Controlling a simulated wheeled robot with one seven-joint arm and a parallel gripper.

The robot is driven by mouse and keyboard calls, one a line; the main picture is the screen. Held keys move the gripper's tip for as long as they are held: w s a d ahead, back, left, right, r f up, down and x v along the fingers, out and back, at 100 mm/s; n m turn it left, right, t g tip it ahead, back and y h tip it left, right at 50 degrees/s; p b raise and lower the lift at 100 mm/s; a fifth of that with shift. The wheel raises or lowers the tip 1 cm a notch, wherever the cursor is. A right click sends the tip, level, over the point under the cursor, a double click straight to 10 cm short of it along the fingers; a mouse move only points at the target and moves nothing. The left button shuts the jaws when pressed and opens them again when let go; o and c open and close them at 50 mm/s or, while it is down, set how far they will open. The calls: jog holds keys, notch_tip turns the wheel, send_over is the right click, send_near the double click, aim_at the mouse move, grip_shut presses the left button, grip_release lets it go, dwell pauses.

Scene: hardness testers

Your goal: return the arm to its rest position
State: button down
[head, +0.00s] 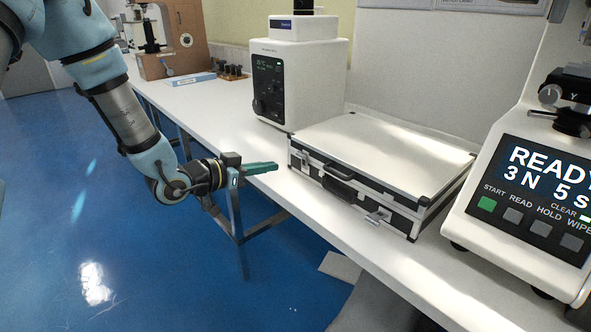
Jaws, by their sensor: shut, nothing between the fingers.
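My arm reaches down from the upper left, over the blue floor, in front of the white bench (215,112). My gripper (275,167) is at its end, pointing right, with its teal fingers together and nothing held. The fingertips are in front of the bench edge, just left of a closed silver-and-black case (390,158). A small gap seems to lie between the fingertips and the case, but its depth is hard to tell.
A white tester (292,75) stands behind the case. Another tester with a "READY" display (535,185) stands at the right. A wooden-backed instrument (180,40), a blue box (195,79) and small dark pieces (232,71) are farther back. The floor (90,220) at left is clear.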

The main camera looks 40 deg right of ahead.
jog(key=shift+a, duration=0.1)
dwell(0.5)
jog(key=w+a+n+t+y+p, duration=0.2)
jog(key=w+a+n+t+y, duration=0.25)
jog(key=w+a, duration=0.55)
jog(key=w+a+r+n+t+y, duration=0.1)
jog(key=w+a+n+y, duration=0.15)
jog(key=a, duration=0.55)
jog(key=w+a+r+n+t+y, duration=0.1)
jog(key=w+a+n+y, duration=0.15)
jog(key=a, duration=0.65)
jog(key=s+a+r+n+g+y+p, duration=0.1)
jog(key=s+a+n, duration=0.3)
jog(key=a, duration=0.5)
jog(key=s+a+r+n+g+y+p, duration=0.1)
jog(key=s+a+r+n+g+y, duration=0.2)
jog(key=s+a, duration=0.4)
jog(key=a+n+y, duration=0.1)
jog(key=a, duration=0.2)
jog(key=shift+s+r+p, duration=0.15)
jog(key=shift+r+p, duration=0.25)
